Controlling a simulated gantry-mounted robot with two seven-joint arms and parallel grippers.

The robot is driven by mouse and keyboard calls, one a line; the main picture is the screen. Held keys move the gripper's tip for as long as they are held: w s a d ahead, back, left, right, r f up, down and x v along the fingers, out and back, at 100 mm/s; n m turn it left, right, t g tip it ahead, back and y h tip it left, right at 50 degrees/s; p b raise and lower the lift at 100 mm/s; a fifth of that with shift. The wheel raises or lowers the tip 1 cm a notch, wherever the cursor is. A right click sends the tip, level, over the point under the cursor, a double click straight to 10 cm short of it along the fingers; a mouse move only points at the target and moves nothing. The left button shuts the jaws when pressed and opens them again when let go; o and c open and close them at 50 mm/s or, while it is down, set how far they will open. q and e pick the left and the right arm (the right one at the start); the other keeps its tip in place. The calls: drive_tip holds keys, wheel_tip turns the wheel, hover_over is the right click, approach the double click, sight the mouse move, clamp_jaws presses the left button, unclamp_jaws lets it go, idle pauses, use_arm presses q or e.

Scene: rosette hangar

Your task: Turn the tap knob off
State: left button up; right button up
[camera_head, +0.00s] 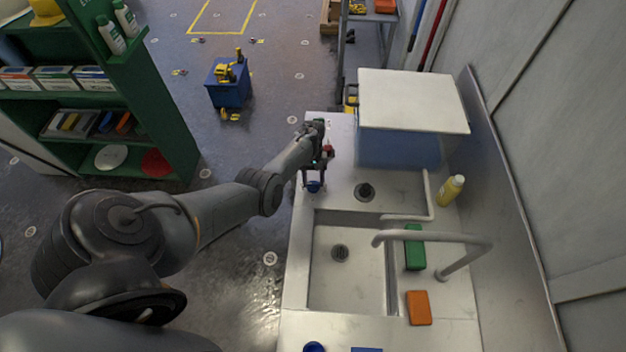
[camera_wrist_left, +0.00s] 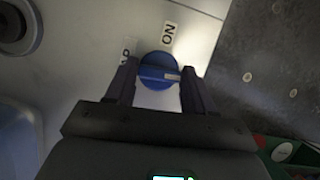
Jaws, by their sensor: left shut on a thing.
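The tap knob (camera_head: 314,187) is a round blue knob on the left edge of the sink counter. In the left wrist view the knob (camera_wrist_left: 157,66) has a white mark at its right side, next to an "ON" label (camera_wrist_left: 169,34). A second label (camera_wrist_left: 127,50) on the left is partly hidden by a finger. My left gripper (camera_head: 314,179) is over the knob, its fingers on both sides of it and shut on it. The right gripper is not in view.
The sink counter holds basins (camera_head: 330,280), a grey faucet (camera_head: 462,240), a yellow bottle (camera_head: 451,190), a green sponge (camera_head: 414,247) and an orange block (camera_head: 418,308). A white-topped box (camera_head: 412,100) stands behind. Another blue knob (camera_head: 314,347) sits at the near edge.

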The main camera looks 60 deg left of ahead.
use_arm(q)
drive_tip(key=shift+m, duration=0.6)
drive_tip(key=o, duration=1)
drive_tip(key=shift+o, duration=0.2)
drive_tip(key=v, duration=1)
drive_tip(key=shift+w+r, duration=0.3)
drive_tip(key=shift+r, duration=0.1)
